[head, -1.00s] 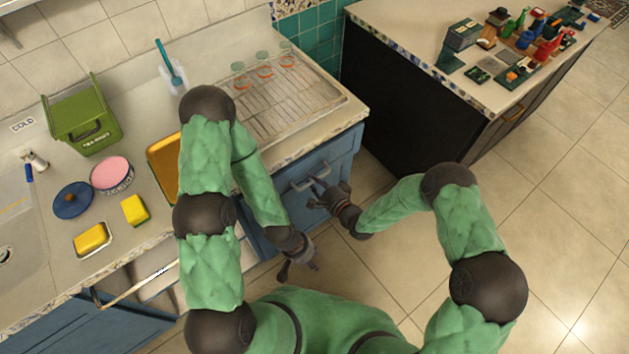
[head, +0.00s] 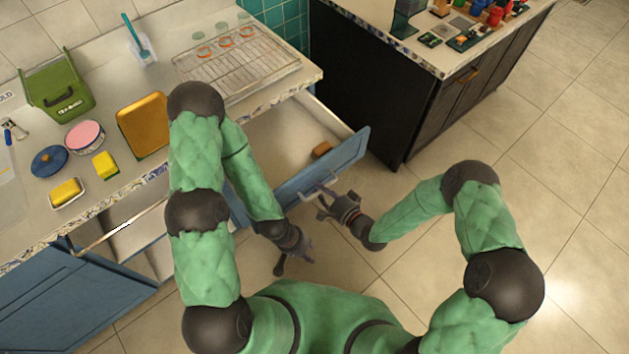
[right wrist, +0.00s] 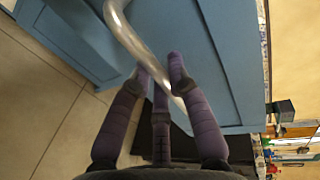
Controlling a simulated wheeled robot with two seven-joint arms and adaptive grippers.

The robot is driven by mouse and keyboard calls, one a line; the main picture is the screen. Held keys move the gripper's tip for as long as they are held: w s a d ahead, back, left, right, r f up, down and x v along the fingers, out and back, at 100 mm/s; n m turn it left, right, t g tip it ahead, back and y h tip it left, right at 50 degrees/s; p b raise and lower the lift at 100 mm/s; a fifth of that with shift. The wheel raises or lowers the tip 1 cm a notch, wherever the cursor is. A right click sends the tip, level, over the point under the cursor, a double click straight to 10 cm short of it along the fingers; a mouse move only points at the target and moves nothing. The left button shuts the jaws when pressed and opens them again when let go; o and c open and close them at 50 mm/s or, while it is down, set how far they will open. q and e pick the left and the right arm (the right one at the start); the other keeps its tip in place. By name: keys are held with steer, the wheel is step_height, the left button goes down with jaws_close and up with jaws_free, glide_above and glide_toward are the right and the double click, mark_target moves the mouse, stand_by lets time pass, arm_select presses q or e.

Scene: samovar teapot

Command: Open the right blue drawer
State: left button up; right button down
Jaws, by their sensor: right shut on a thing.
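The right blue drawer (head: 345,155) is pulled out from the counter in the head view. Its inside shows, with a small brown block (head: 322,149) near the front. Its metal handle (head: 318,190) is on the blue front. My right gripper (head: 326,204) is at the handle. In the right wrist view, its purple-grey fingers (right wrist: 161,82) are shut on the silver handle (right wrist: 128,35) against the blue drawer front (right wrist: 195,45). My left gripper (head: 294,262) hangs empty below and left of the drawer front, with its fingers apart.
A wire rack with glasses (head: 235,65) stands on the counter above the drawer. A dark island cabinet (head: 365,90) stands to the right. Another blue front (head: 85,300) is open at the lower left. The tiled floor right of the drawer is clear.

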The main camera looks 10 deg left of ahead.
steer(key=shift+f+v, duration=0.2)
steer(key=shift+v, duration=0.85)
steer(key=shift+f+v, duration=0.25)
steer(key=shift+v, duration=0.8)
steer(key=shift+s, duration=0.1)
steer(key=c, duration=1.1)
jaws_free()
steer(key=shift+c, duration=0.2)
steer(key=shift+d, duration=0.1)
steer(key=v, duration=1.1)
steer(key=shift+s+d, duration=0.2)
steer(key=shift+d, duration=0.15)
